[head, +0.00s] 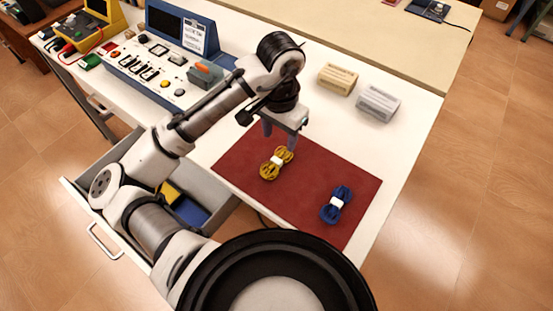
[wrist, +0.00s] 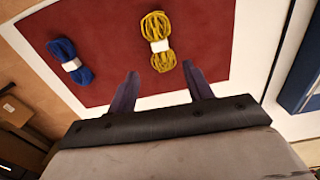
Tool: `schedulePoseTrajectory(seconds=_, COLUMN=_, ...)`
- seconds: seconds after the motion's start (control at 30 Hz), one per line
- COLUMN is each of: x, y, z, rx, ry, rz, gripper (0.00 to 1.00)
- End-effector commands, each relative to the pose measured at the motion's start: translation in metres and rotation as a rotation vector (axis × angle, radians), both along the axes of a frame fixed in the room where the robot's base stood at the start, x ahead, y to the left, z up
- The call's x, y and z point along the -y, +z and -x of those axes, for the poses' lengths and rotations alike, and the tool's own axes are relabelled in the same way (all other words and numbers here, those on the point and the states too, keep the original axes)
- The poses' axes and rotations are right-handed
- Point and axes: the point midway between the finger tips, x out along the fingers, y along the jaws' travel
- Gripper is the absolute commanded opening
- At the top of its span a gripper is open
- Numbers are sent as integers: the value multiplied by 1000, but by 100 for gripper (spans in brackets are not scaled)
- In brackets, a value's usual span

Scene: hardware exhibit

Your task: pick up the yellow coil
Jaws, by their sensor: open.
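The yellow coil (head: 277,163) lies on a dark red mat (head: 240,150) on the white table. It is a bundle of yellow cord with a white band around its middle. In the wrist view the yellow coil (wrist: 157,30) lies beyond my fingertips, roughly in line with the gap between them. My gripper (head: 281,138) is over the mat's back edge, close to the coil. In the wrist view my gripper (wrist: 160,82) has its two fingers apart with nothing between them.
A blue coil (head: 336,205) with a white band lies on the mat to the right. A beige block (head: 337,79) and a grey block (head: 378,103) stand behind the mat. A blue control panel (head: 165,70) is at the back left. An open drawer (head: 190,205) juts out below the table.

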Motion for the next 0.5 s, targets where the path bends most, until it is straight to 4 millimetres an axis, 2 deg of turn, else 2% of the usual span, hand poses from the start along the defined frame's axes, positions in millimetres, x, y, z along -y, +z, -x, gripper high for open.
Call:
schedulePoseTrajectory(seconds=0.1, x=0, y=-20, z=0, rx=0, ry=1, rz=4, gripper=51)
schedulePoseTrajectory(seconds=0.37, x=-1, y=-37, z=1, rx=2, ry=0, rz=3, gripper=51)
schedulePoseTrajectory(seconds=0.5, x=-6, y=-54, z=5, rx=2, ry=2, rz=1, gripper=51)
